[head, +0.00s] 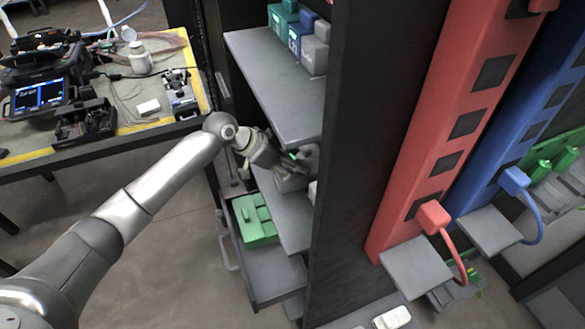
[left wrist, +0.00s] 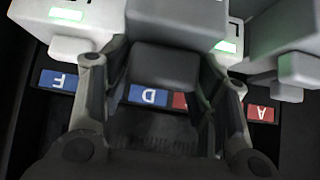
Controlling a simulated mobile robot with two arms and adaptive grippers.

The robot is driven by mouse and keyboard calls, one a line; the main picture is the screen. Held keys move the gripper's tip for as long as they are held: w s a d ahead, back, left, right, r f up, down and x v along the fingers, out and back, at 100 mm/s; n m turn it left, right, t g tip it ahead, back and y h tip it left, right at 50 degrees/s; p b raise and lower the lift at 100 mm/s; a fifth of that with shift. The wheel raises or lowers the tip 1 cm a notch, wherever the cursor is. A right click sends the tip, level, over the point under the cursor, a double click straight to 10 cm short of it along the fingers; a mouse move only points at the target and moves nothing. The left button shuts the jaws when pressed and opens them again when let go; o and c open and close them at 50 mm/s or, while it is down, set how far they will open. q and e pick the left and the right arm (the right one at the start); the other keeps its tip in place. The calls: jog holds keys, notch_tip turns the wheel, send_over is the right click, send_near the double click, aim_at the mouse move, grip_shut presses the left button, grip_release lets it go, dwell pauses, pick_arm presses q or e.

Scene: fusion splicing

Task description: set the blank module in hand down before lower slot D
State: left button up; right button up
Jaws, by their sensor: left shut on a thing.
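My left gripper (head: 283,168) reaches into the dark rack at a lower shelf in the head view. In the left wrist view its two fingers (left wrist: 165,75) stand either side of a grey block, the blank module (left wrist: 165,68), and are shut on it. The blue label D (left wrist: 148,95) lies just below the module in that view, with a red label (left wrist: 180,101) partly hidden by a finger. The letters appear upside down. Whether the module touches the shelf is hidden. My right gripper is not in view.
Light grey modules with green lights flank the held one, at left (left wrist: 70,25) and right (left wrist: 285,60), near labels F (left wrist: 58,81) and A (left wrist: 261,114). A drawer (head: 275,275) with green modules (head: 254,218) stands open below. An upper shelf (head: 275,85) overhangs the gripper.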

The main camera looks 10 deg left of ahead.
pick_arm(q)
jog(key=shift+f, duration=1.2)
jog(key=o, duration=1.4)
jog(key=shift+s+f, duration=0.1)
jog(key=shift+c, duration=0.2)
jog(key=v, duration=1.2)
jog(key=shift+b, duration=0.45)
